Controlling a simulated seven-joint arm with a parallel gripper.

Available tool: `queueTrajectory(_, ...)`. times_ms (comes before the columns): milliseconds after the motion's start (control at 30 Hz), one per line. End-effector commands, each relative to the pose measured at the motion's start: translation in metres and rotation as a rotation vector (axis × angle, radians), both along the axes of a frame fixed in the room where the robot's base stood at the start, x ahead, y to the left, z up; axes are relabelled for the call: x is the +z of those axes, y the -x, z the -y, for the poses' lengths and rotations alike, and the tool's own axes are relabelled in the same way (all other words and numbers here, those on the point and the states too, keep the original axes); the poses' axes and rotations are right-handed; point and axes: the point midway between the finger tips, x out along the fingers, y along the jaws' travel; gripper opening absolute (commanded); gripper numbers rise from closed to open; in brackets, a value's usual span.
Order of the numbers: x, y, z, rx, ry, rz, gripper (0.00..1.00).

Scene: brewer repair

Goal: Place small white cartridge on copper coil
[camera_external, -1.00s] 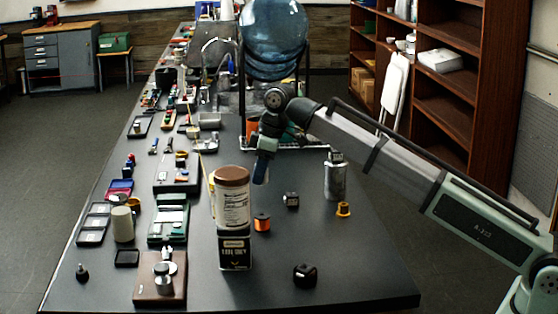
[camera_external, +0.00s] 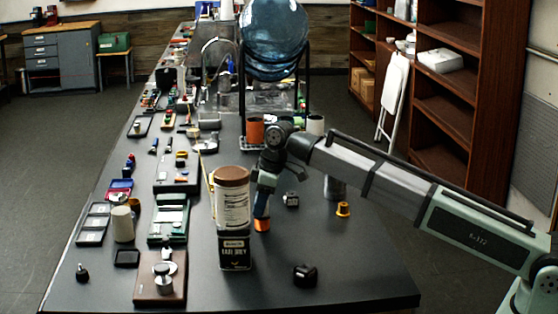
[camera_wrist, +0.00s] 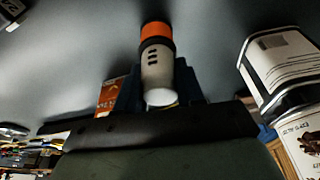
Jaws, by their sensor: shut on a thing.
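The small white cartridge (camera_wrist: 157,68), a pale cylinder with dark slots, is held upright between the blue fingers of my gripper (camera_wrist: 157,85) in the wrist view. The orange copper coil (camera_wrist: 156,32) lines up with the cartridge's far end, with a dark band between them; I cannot tell whether they touch. In the external view my gripper (camera_external: 262,208) points down directly over the coil (camera_external: 262,225), which stands on the table. The fingers hide the coil's top and the cartridge there.
A brown-lidded jar (camera_external: 231,200) stands on a black tin (camera_external: 235,250) close left of my gripper.

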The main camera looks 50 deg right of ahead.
Motion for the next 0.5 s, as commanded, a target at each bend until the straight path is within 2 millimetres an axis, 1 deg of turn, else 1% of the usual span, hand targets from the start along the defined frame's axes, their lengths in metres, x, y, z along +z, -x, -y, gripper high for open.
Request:
queueTrajectory(233, -0.0034, 0.0001, 0.0, 0.0, 0.001, -0.001, 0.07)
queueTrajectory(267, -0.0029, 0.0, 0.0, 0.0, 0.0, 0.0, 0.4)
queueTrajectory(500, -0.0027, 0.0, 0.0, 0.0, 0.0, 0.0, 0.63)
